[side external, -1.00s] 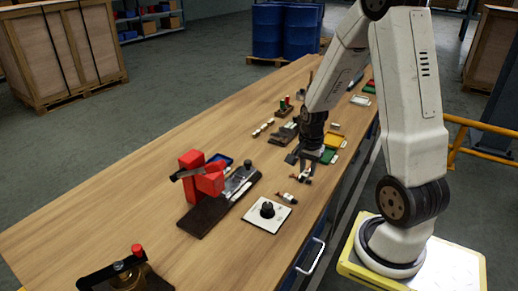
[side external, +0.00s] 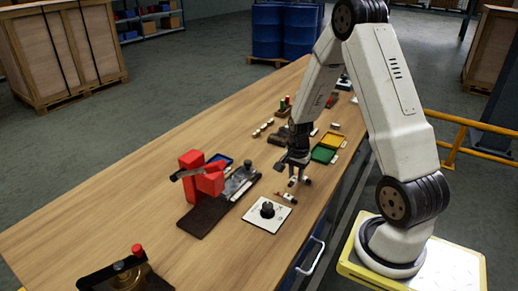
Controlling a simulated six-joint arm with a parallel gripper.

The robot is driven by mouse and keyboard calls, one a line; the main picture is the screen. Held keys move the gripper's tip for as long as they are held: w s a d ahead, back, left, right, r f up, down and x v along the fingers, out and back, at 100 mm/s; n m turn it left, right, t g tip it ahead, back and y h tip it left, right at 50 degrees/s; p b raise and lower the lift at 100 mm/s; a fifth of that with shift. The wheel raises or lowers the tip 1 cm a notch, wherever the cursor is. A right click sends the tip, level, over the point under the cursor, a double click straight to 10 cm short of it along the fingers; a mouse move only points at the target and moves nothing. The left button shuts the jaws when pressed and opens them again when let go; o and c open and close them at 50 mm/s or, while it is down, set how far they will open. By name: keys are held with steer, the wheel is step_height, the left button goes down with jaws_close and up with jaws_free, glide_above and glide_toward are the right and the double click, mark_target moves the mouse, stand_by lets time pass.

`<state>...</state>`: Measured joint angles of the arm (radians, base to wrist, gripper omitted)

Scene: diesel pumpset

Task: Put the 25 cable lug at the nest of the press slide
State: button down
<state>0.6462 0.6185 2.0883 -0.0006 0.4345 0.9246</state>
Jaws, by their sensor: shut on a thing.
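The red press (side external: 204,176) stands on a dark base left of the middle of the bench. Its grey metal slide (side external: 240,181) extends from its right side; the nest is too small to make out. My gripper (side external: 298,181) points down over the bench, to the right of the slide. It is shut on a small part, which I take to be the cable lug; the fingers largely hide it, and its size marking cannot be read. Another small dark and reddish piece (side external: 287,197) lies on the bench just below the gripper in the picture.
A white plate with a black knob (side external: 267,211) lies in front of the slide. Green (side external: 322,155) and yellow (side external: 333,139) trays are behind my gripper. A blue tray (side external: 219,160) is behind the press. A black-handled device (side external: 126,269) stands at the near left.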

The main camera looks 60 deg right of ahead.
mark_target(295, 176)
steer(key=shift+w+d+f, duration=0.1)
steer(key=shift+w+f, duration=0.1)
steer(key=shift+f, duration=1.55)
steer(key=shift+f, duration=0.15)
steer(key=shift+c, duration=2.4)
jaws_free()
steer(key=shift+r, duration=6.15)
